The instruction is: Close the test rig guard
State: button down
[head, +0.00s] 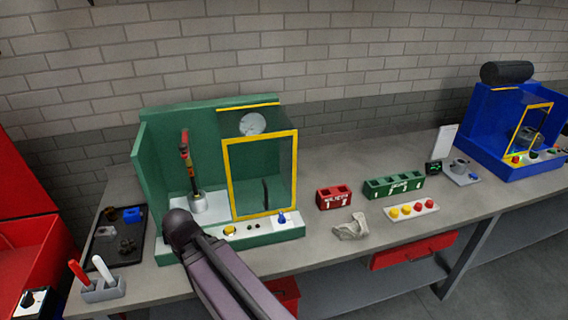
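A green test rig (160,150) stands on the bench, left of centre. Its guard (228,180) is a clear panel in a yellow frame with a dark upright handle (265,193). The guard covers the right part of the front; the left part is uncovered. There a slim red and dark upright piece (187,160) stands above a pale metal cylinder (197,203). My arm rises from the bottom and its dark rounded joint is in front of the rig's lower left corner.
A blue rig (483,110) with its own yellow-framed panel stands far right. Red (334,197) and green (394,186) holders, a button strip (411,210) and a pale bracket (351,227) lie between. A dark tray (120,240) and a tool holder (103,290) are left.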

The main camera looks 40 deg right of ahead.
aim_at(293, 133)
jog(key=u, duration=0.1)
jog(key=k, duration=0.8)
jog(key=z, duration=1.6)
jog(key=i, duration=0.55)
jog(key=u, duration=0.1)
